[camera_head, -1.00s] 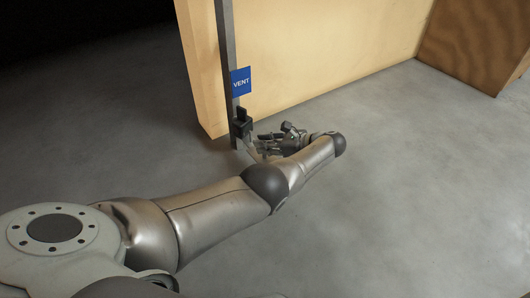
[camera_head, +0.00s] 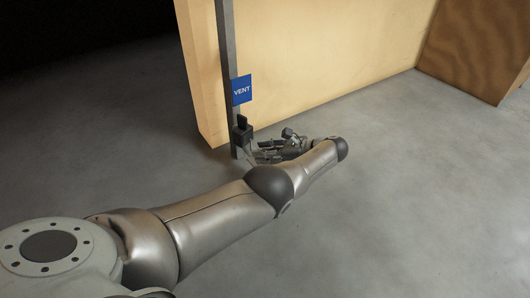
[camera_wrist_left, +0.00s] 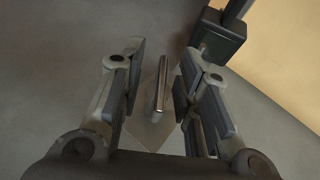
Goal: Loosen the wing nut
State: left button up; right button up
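A narrow upright metal piece (camera_wrist_left: 160,84), which looks like a wing of the wing nut, stands between the fingers of my left gripper (camera_wrist_left: 160,78) in the left wrist view. A gap shows on each side of it, so the fingers are open around it and do not appear to touch it. A pale flat plate (camera_wrist_left: 150,128) shows behind it. In the head view my left gripper (camera_head: 262,151) is low down, just right of the post's black block (camera_head: 242,134). The wing nut is too small to make out there. My right gripper is not in view.
A grey post (camera_head: 228,50) carries a blue VENT sign (camera_head: 242,90) above the black block, which also shows at the upper right of the wrist view (camera_wrist_left: 215,40). A wooden panel (camera_head: 310,50) stands close behind. The grey floor (camera_head: 430,200) is clear.

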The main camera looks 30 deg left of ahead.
pick_arm(q)
jog(key=shift+r, duration=5)
